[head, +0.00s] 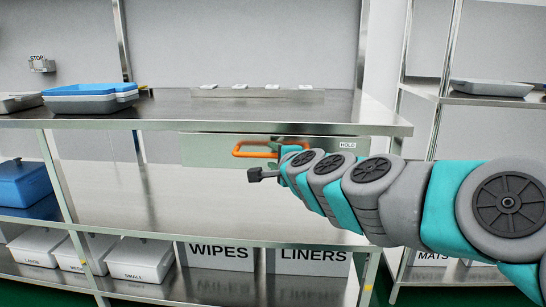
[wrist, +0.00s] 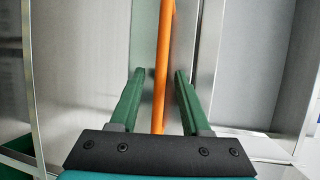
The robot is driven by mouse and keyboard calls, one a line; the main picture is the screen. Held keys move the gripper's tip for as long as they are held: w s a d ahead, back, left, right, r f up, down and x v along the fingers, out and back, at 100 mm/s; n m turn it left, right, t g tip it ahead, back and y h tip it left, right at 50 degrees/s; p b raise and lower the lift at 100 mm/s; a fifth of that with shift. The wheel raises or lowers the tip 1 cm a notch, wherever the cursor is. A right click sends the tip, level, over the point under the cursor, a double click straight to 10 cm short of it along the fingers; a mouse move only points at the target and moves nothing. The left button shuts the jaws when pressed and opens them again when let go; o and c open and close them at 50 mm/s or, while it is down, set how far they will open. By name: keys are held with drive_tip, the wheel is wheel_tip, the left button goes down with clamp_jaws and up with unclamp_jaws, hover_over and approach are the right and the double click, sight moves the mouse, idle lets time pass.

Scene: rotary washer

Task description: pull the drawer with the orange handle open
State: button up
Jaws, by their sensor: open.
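The drawer (head: 207,151) is a flat metal front under the steel worktop, with a HOLD label at its right end. It looks shut. In the wrist view the orange handle (wrist: 163,60) runs between the two green fingers. My gripper (wrist: 155,85) is open, with a gap on each side of the bar. In the head view my gripper (head: 262,174) is at the handle, just below and in front of it.
The steel worktop (head: 180,108) overhangs the drawer. Blue and grey trays (head: 90,98) sit at its left end. Lower shelves hold a blue bin (head: 22,183) and white boxes labelled WIPES (head: 218,256) and LINERS (head: 312,261).

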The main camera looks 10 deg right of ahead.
drive_tip(key=shift+w, duration=0.55)
drive_tip(key=shift+c, duration=0.4)
drive_tip(key=shift+f, duration=0.1)
clamp_jaws()
idle(0.6)
